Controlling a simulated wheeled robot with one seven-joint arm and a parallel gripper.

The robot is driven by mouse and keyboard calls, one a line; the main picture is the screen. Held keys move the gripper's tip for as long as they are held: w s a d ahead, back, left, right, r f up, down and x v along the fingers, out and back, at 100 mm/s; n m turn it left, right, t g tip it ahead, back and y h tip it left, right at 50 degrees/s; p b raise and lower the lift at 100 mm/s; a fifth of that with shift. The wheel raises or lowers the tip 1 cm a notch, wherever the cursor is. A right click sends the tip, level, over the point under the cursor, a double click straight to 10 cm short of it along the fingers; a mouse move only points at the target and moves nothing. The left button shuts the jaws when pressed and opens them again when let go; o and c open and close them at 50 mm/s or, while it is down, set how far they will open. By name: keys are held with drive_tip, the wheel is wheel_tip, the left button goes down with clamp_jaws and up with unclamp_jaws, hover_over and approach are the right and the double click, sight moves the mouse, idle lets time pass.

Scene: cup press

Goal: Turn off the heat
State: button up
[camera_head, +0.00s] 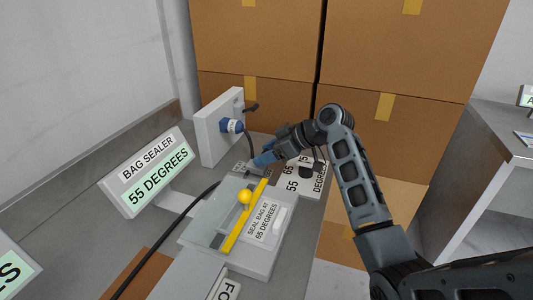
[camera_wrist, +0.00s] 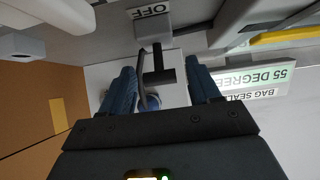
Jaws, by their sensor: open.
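The bag sealer (camera_head: 190,240) stands on the counter with a yellow bar (camera_head: 236,228) and a yellow knob across its top. Its sign (camera_head: 152,170) reads "BAG SEALER 55 DEGREES". In the wrist view, a dark T-shaped handle (camera_wrist: 158,76) stands out below a grey block (camera_wrist: 152,30) labelled "OFF". My gripper (camera_head: 256,163) is at the sealer's far end, by this block. In the wrist view my gripper (camera_wrist: 161,67) is open, with one blue finger on each side of the handle. I cannot tell whether either finger touches it.
A white panel (camera_head: 211,140) with a blue plug (camera_head: 231,126) stands behind the sealer. A black cable (camera_head: 165,235) crosses the counter. A printed card (camera_head: 293,185) lies right of my gripper. Cardboard boxes (camera_head: 255,45) fill the back.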

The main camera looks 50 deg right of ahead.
drive_tip(key=v, duration=0.7)
drive_tip(key=shift+s+r, duration=0.1)
idle(0.4)
